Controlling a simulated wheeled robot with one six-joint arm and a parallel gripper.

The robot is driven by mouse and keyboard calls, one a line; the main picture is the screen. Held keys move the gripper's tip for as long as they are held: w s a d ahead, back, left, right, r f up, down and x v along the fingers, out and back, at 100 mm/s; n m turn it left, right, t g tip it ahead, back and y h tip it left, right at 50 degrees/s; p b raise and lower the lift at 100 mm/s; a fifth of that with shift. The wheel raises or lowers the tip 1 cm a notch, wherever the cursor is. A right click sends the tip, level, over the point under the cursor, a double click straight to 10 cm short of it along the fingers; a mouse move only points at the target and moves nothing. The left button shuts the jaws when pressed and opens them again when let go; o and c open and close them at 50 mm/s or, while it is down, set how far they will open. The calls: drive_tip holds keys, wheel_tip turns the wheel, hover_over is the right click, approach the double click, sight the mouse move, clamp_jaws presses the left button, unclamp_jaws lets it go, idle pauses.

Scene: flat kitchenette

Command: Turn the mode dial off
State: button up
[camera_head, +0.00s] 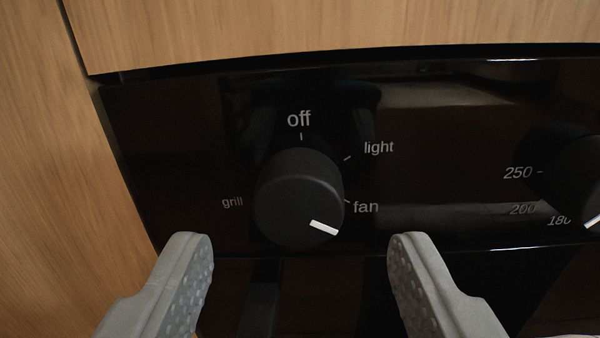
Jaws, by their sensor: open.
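The mode dial (292,192) is a black round knob on a glossy black panel, with a white pointer line on its face. The pointer aims down and to the right, below the "fan" label (366,207). The "off" label (299,119) is straight above the dial, "light" (378,147) is at upper right, and "grill" (232,202) is at left, partly dim. My gripper (300,245) is open and empty. Its two grey fingers are below the dial in the picture, one to each side, and are not touching it.
A second knob (580,180) with a temperature scale is cut off at the right edge. Wooden cabinet faces border the panel at the left (40,180) and above (340,25). A dark vertical shape, perhaps a reflection, shows below the dial.

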sight(298, 201)
drive_tip(key=shift+w+a, duration=0.1)
drive_tip(key=shift+w, duration=1.3)
drive_tip(key=c, duration=1)
